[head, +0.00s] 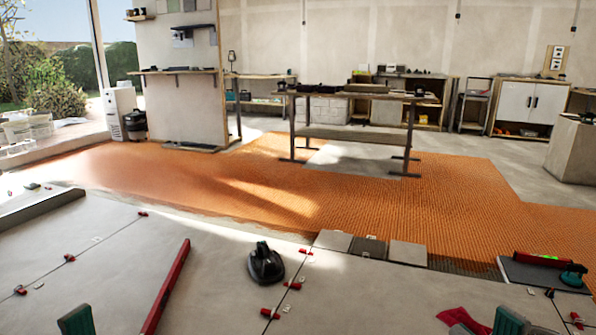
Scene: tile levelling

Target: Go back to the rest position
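My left gripper (76,321) shows as a dark and green tip at the bottom edge, left of a long red bar (168,285). My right gripper (512,322) shows as a similar tip at the bottom edge, beside a red cloth (463,319). Both are cut off by the frame, so their opening is hidden. Nothing held shows in either. The red bar lies on the large grey tiles (110,250). A black suction cup (265,264) stands on the tiles near the middle.
Red clips (269,313) sit along the tile joints. Small grey tiles (369,247) lie at the tiled edge. A dark slab (530,272) at right bears a red level (543,259) and a teal-handled tool (573,275). Orange matting (400,210) and a workbench (355,95) lie beyond.

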